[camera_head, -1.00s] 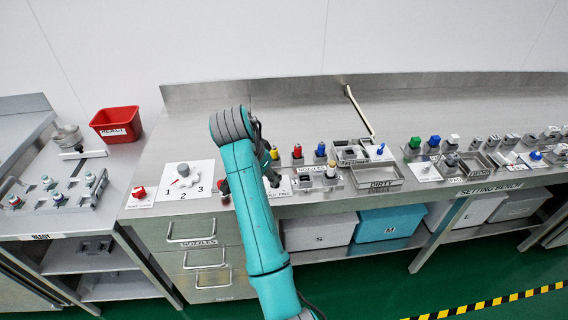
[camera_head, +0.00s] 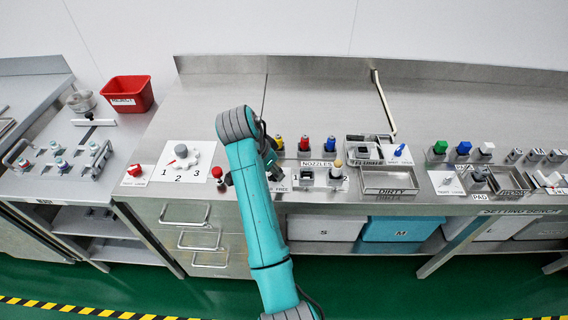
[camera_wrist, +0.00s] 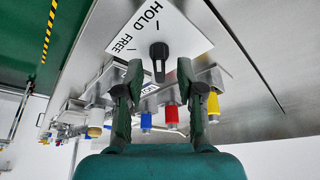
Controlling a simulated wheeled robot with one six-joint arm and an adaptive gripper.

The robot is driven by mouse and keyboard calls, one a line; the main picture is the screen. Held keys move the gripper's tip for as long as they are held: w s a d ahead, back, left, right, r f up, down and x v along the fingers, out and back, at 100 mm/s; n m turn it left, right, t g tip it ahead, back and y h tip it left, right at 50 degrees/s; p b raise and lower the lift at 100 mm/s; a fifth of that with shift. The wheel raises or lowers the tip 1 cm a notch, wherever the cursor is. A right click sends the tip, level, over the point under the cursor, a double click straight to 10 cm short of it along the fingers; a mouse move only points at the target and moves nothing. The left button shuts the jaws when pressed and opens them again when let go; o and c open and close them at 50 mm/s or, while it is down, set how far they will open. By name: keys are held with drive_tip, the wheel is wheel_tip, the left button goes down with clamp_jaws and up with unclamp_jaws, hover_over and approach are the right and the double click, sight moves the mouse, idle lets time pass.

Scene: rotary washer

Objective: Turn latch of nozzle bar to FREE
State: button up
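The latch is a black knob (camera_wrist: 159,52) with a narrow grip, on a white plate (camera_wrist: 185,38) marked HOLD and FREE, in the wrist view. Its grip points down in that picture, toward my gripper. My gripper (camera_wrist: 159,72) is open, with one dark finger on each side of the knob's lower end. I cannot tell whether the fingers touch it. In the head view the plate with FREE (camera_head: 281,186) shows just right of my arm, which hides the knob and most of my gripper.
Nozzles with yellow, red and blue tops (camera_head: 304,143) stand in holders behind the plate, close to my gripper. A numbered dial (camera_head: 181,150) and a red knob (camera_head: 134,170) lie left. A DIRTY tray (camera_head: 390,181) sits right. The bench behind is mostly clear.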

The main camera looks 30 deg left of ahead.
drive_tip(key=shift+w+f, duration=0.1)
drive_tip(key=shift+f, duration=0.1)
clamp_jaws()
drive_tip(key=shift+n, duration=0.4)
drive_tip(key=n+y, duration=0.1)
drive_tip(key=n, duration=0.2)
drive_tip(key=shift+d+n+y, duration=0.15)
drive_tip(key=shift+n+y, duration=0.15)
drive_tip(key=n, duration=0.2)
drive_tip(key=n+y, duration=0.1)
drive_tip(key=n, duration=0.1)
drive_tip(key=shift+d+n+y, duration=0.1)
drive_tip(key=shift+n+y, duration=0.2)
drive_tip(key=n, duration=0.2)
drive_tip(key=n+g+y, duration=0.1)
drive_tip(key=n, duration=0.1)
drive_tip(key=shift+w+g, duration=0.1)
drive_tip(key=shift+g, duration=0.2)
drive_tip(key=shift+n+g+y, duration=0.5)
drive_tip(key=shift+n, duration=1.4)
